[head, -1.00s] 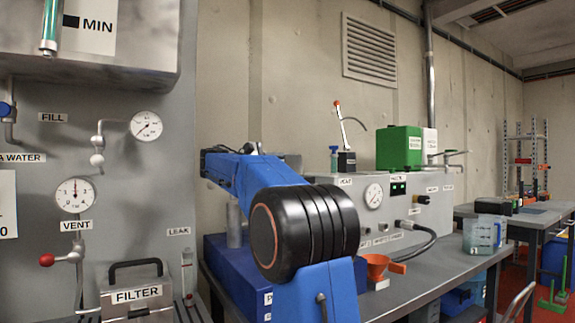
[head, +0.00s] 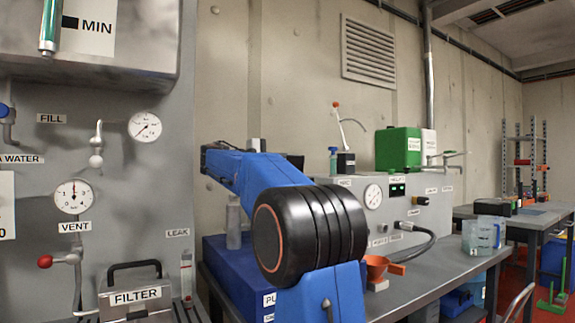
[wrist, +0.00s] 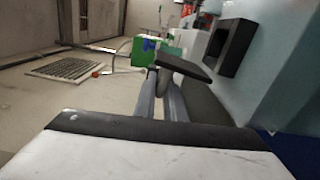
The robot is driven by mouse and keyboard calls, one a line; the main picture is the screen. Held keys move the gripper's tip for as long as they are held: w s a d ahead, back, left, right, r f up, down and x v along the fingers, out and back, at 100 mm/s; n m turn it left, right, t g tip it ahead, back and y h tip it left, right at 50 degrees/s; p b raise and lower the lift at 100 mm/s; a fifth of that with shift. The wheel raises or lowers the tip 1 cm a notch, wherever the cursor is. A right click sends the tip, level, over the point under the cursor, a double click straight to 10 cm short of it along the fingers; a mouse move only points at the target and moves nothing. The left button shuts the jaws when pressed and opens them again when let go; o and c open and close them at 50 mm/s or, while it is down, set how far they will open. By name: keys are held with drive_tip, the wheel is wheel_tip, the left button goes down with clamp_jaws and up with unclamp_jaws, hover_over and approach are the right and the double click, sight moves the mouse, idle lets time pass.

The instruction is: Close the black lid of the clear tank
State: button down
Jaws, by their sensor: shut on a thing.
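In the wrist view the grey fingers of my gripper (wrist: 167,82) reach forward from the bottom. They are shut at the near edge of a dark, flat, tilted piece, which looks like the black lid (wrist: 188,67). The contact itself is small and partly hidden. I cannot make out the clear tank for certain in either view. In the head view my blue and black arm stands in front of the bench and hides my gripper and the lid.
A dark box-like part (wrist: 232,48) stands right of the lid, close by. A filter unit (head: 135,297) stands at left.

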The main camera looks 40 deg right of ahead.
sight(298, 157)
drive_tip(key=m, duration=0.1)
drive_tip(key=s+r+m, duration=0.1)
drive_tip(key=m, duration=0.1)
drive_tip(key=shift+s+a, duration=0.2)
drive_tip(key=shift+s, duration=0.1)
drive_tip(key=m, duration=0.1)
drive_tip(key=s+m, duration=0.1)
drive_tip(key=shift+s+a+m, duration=0.15)
drive_tip(key=shift+s+m, duration=0.1)
drive_tip(key=shift+m, duration=0.15)
drive_tip(key=s+m, duration=0.2)
drive_tip(key=m, duration=0.1)
drive_tip(key=shift+a, duration=0.25)
drive_tip(key=shift+s+f+m, duration=0.2)
drive_tip(key=shift+s+m, duration=0.05)
drive_tip(key=shift+m, duration=0.55)
drive_tip(key=c, duration=1.9)
unclamp_jaws()
drive_tip(key=shift+a, duration=0.1)
drive_tip(key=shift+o, duration=0.2)
drive_tip(key=shift+a, duration=0.1)
